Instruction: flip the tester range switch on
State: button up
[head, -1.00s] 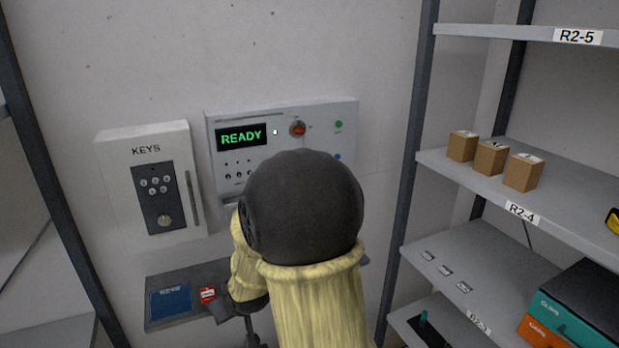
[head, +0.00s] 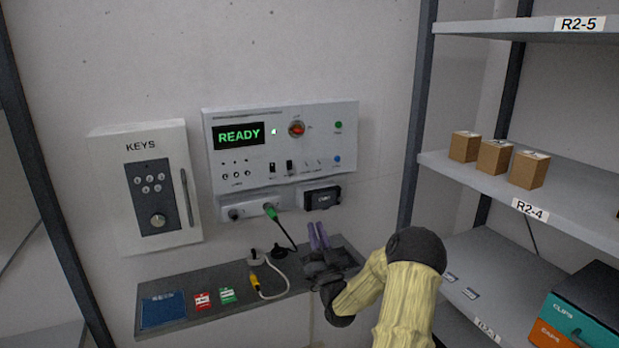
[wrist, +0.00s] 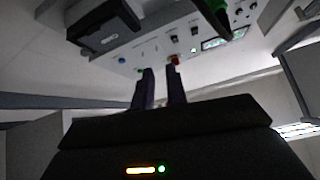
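The tester (head: 345,125) is a grey wall panel with a lit READY display (head: 239,136), a red-centred knob (head: 296,129) and a row of small switches. Two black rocker switches, one on the left (head: 272,168) and one on the right (head: 290,167), sit below the knob. I cannot read which is the range switch, or its position. My gripper (head: 318,236) is below the tester, its purple fingers pointing up, apart from the panel. In the wrist view the fingers of my gripper (wrist: 160,88) stand narrowly apart with nothing between them. The tester (wrist: 150,45) appears upside down beyond them.
A shelf (head: 180,322) below holds a blue pad, red and green tags and a yellow-tipped cable. A green plug (head: 271,212) with a black cord and a black box (head: 322,197) hang under the tester. A key cabinet (head: 147,185) is left; a rack (head: 575,205) is right.

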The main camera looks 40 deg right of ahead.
aim_at(309, 173)
jog(key=shift+s+d+r+m+h, duration=0.2)
jog(key=shift+s+d+m+h, duration=0.3)
jog(key=shift+s+h, duration=0.3)
jog(key=shift+d, duration=0.1)
jog(key=p+x, duration=0.5)
jog(key=x, duration=1.2)
jog(key=shift+r, duration=0.35)
grip_shut()
